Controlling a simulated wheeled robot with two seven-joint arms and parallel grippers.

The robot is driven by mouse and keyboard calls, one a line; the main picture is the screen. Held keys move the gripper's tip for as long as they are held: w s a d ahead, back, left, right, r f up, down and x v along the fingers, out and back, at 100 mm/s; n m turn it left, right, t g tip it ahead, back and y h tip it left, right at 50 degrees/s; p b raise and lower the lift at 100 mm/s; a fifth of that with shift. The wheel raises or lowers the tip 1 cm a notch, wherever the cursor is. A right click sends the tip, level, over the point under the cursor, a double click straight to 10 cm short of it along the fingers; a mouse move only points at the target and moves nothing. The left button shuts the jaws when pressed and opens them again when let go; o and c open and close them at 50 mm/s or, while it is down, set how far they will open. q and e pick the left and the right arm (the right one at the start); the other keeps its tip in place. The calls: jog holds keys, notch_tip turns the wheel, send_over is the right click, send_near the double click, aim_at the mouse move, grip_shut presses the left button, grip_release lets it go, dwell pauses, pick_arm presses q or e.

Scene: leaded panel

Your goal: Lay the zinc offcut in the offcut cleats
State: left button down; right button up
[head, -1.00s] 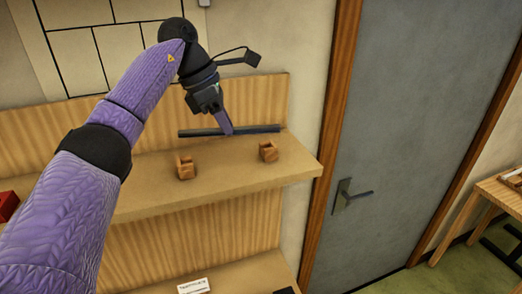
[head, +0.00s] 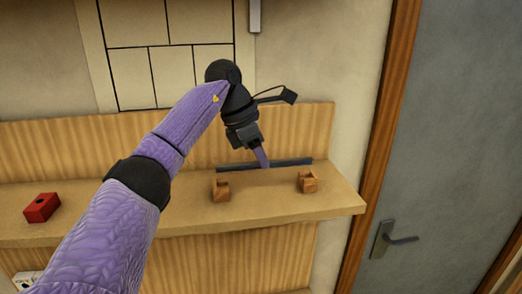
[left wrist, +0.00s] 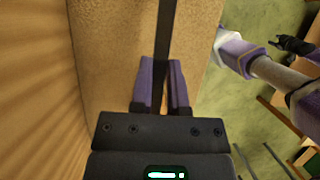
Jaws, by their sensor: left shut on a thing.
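The zinc offcut is a thin dark bar (head: 292,162), held level above the wooden shelf, left to right. My left gripper (head: 264,163) is shut on it near its middle, pointing down. In the left wrist view the bar (left wrist: 163,35) runs between the purple fingers (left wrist: 163,85). The offcut cleats are two small notched wooden blocks, a left one (head: 221,191) and a right one (head: 308,182), on the shelf. The bar appears just behind and above them, apart from both. My right gripper (left wrist: 288,43) shows small at the right of the left wrist view; its jaws are unclear.
The shelf (head: 340,197) ends at the right near a door frame and a grey door (head: 447,150). A red block (head: 41,207) sits on the shelf's left part. A wooden backboard (head: 300,130) rises behind the bar. The leaded panel (head: 140,75) is on the wall above.

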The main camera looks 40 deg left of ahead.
pick_arm(q)
jog(key=shift+w+f+b, duration=0.1)
jog(key=shift+f+b, duration=0.25)
jog(key=shift+f, duration=0.55)
pick_arm(e)
jog(key=shift+w+a+f, duration=0.1)
jog(key=shift+f, duration=0.45)
pick_arm(q)
jog(key=shift+r, duration=0.1)
pick_arm(e)
jog(key=shift+r, duration=0.1)
pick_arm(q)
jog(key=shift+p, duration=0.35)
pick_arm(e)
jog(key=shift+r, duration=0.2)
pick_arm(q)
jog(key=shift+p, duration=0.4)
pick_arm(e)
jog(key=shift+r, duration=0.35)
jog(key=shift+r, duration=0.15)
